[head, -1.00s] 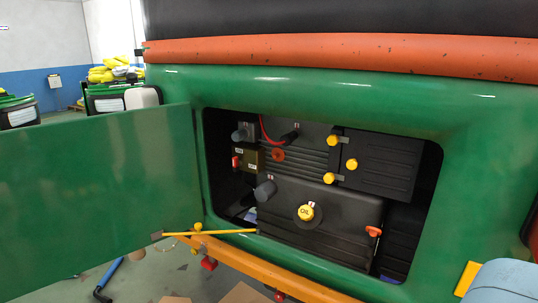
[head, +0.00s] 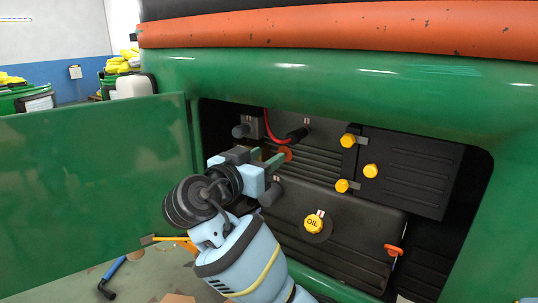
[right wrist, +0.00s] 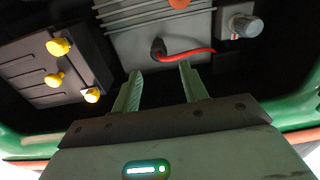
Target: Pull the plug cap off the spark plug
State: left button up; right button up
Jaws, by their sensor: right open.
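The black plug cap (head: 297,134) with its red lead (head: 269,125) sits on the engine, in the upper part of the open bay. The spark plug under it is hidden. My right gripper (head: 276,157) is open and empty, its green fingers reaching into the bay just below and left of the cap. In the right wrist view, the cap (right wrist: 157,49) shows beyond the two fingertips (right wrist: 160,74), between them in the picture and not touched. My left gripper is not in view.
The green door (head: 90,180) stands open at the left. The green bay frame surrounds the opening. An orange disc (head: 285,152), yellow knobs (head: 370,171), a yellow oil cap (head: 314,223) and an orange-red handle (head: 393,250) are on the engine.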

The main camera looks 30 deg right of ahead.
aim_at(290, 139)
jog(key=shift+s+r+m, duration=0.15)
jog(key=shift+r+m, duration=0.15)
jog(key=shift+r, duration=0.1)
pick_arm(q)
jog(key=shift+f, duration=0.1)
pick_arm(e)
jog(key=shift+d, duration=0.15)
jog(key=b+x, duration=0.1)
jog(key=x, duration=0.6)
jog(key=shift+d, duration=0.2)
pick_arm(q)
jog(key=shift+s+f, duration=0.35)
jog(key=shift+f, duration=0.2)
pick_arm(e)
jog(key=shift+x, duration=1.2)
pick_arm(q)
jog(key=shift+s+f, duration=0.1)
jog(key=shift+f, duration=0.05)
pick_arm(e)
jog(key=c, duration=0.8)
